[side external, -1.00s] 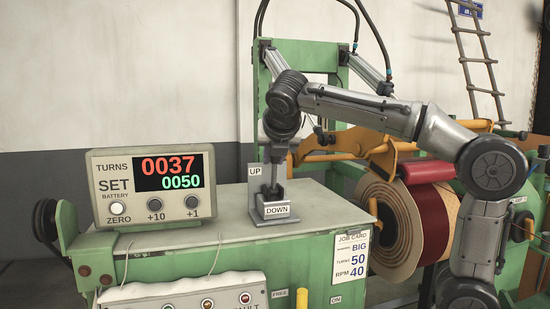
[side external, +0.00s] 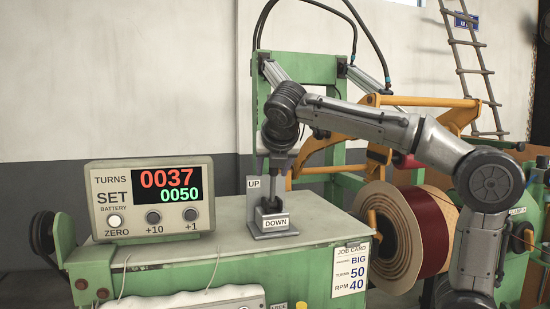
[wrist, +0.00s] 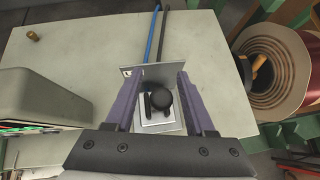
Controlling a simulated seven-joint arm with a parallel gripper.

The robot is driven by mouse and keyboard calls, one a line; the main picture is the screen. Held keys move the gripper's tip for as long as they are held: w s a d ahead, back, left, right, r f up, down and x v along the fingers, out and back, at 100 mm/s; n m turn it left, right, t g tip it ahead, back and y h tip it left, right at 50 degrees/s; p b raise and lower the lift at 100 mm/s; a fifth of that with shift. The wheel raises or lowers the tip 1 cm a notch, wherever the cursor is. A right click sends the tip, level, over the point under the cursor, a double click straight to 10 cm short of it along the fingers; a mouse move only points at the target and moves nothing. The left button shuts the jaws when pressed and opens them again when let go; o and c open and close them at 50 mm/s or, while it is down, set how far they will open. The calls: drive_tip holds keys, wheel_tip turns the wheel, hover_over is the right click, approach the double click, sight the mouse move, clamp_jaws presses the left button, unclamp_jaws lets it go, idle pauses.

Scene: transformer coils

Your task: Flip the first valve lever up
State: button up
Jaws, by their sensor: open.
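The valve block (side external: 272,228) stands on the green machine's pale top, with an UP plate (side external: 254,184) behind and a DOWN label (side external: 275,222) in front. My gripper (side external: 272,190) hangs over it, pointing down. In the wrist view my gripper (wrist: 160,112) is open, one finger on each side of the valve. A lever with a round black knob (wrist: 160,98) shows between the fingers, with clear gaps. I cannot tell its exact tilt; the gripper largely hides it in the side view.
A counter box (side external: 151,198) reading 0037 over 0050 stands left of the valve. A blue hose (wrist: 153,35) and a dark hose (wrist: 166,35) run behind the valve plate. A large spool (side external: 390,235) is to the right. Much of the tabletop is clear.

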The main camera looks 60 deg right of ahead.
sight(274, 173)
drive_tip(key=v, duration=1.3)
drive_tip(key=shift+s, duration=0.15)
drive_tip(key=shift+r, duration=0.15)
drive_tip(key=shift+c, duration=0.9)
drive_tip(key=shift+s, duration=0.2)
drive_tip(key=shift+c, duration=1.2)
drive_tip(key=shift+s+a+f+m+g+h, duration=0.2)
drive_tip(key=shift+s+m+g, duration=0.1)
drive_tip(key=shift+s+m, duration=0.2)
drive_tip(key=shift+s+a+f+m+g+h, duration=0.1)
drive_tip(key=shift+s+f+m+g, duration=0.15)
drive_tip(key=shift+s+m, duration=0.2)
clamp_jaws()
drive_tip(key=s+a+n, duration=0.1)
drive_tip(key=s+a, duration=0.1)
drive_tip(key=a, duration=0.3)
drive_tip(key=shift+n+t, duration=0.45)
drive_tip(key=shift+t, duration=0.3)
drive_tip(key=shift+w+d+r+x, duration=0.1)
drive_tip(key=shift+w+r+x, duration=0.15)
drive_tip(key=shift+x, duration=1.8)
drive_tip(key=shift+w+d+r+x, duration=0.1)
drive_tip(key=shift+r+x, duration=0.15)
drive_tip(key=shift+x, duration=1.85)
drive_tip(key=shift+w+d+r+x, duration=0.1)
drive_tip(key=shift+w+r+x, duration=0.15)
drive_tip(key=shift+x, duration=1.8)
